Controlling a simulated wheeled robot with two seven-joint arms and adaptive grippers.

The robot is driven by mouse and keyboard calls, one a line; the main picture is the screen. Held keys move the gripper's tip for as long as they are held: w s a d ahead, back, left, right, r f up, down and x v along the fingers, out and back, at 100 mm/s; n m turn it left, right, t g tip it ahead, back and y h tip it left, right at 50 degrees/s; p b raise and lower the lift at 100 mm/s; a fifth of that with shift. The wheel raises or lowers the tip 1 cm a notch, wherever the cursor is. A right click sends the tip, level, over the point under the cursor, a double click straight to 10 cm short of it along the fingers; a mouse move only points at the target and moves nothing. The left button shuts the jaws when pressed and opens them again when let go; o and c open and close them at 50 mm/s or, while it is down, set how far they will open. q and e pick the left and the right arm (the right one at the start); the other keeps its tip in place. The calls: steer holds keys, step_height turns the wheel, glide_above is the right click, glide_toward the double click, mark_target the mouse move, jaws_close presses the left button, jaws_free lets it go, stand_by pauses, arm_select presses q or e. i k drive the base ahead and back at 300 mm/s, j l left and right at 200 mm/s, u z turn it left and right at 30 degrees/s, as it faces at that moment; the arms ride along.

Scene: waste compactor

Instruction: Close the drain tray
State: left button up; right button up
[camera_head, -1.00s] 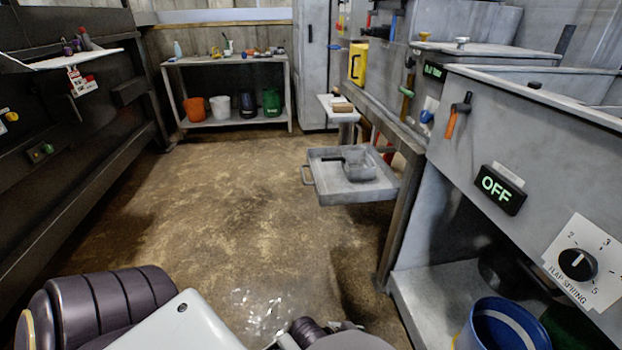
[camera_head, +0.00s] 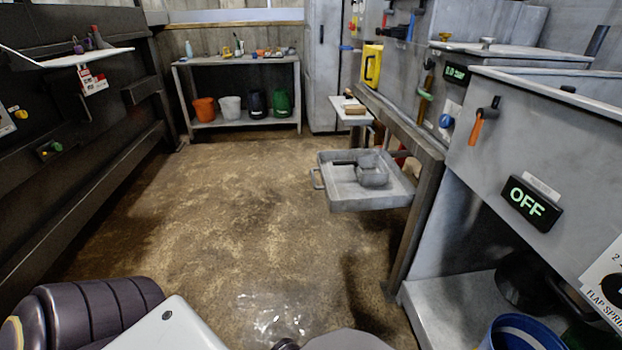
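The drain tray (camera_head: 349,202) is a shallow grey metal tray pulled out to the left from the machine on the right. Its handle (camera_head: 315,178) is on its left side. A small grey pan or scoop (camera_head: 371,172) with a dark handle lies in the tray. Neither gripper shows in the head view; only dark and white parts of my own body show along the bottom edge. The tray stands well ahead of them, with nothing of mine touching it.
A wet patch (camera_head: 274,316) glistens on the open brown floor. A frame post (camera_head: 415,225) stands right of the tray. A shelf table (camera_head: 238,60) with several buckets is at the back. A blue bin (camera_head: 521,335) is at lower right.

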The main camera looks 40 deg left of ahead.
mark_target(343, 190)
steer(key=i+j+u, duration=0.25)
steer(key=j+u, duration=0.25)
steer(key=i+j+u, duration=0.25)
steer(key=u, duration=0.2)
steer(key=i+l, duration=0.05)
steer(key=i, duration=0.05)
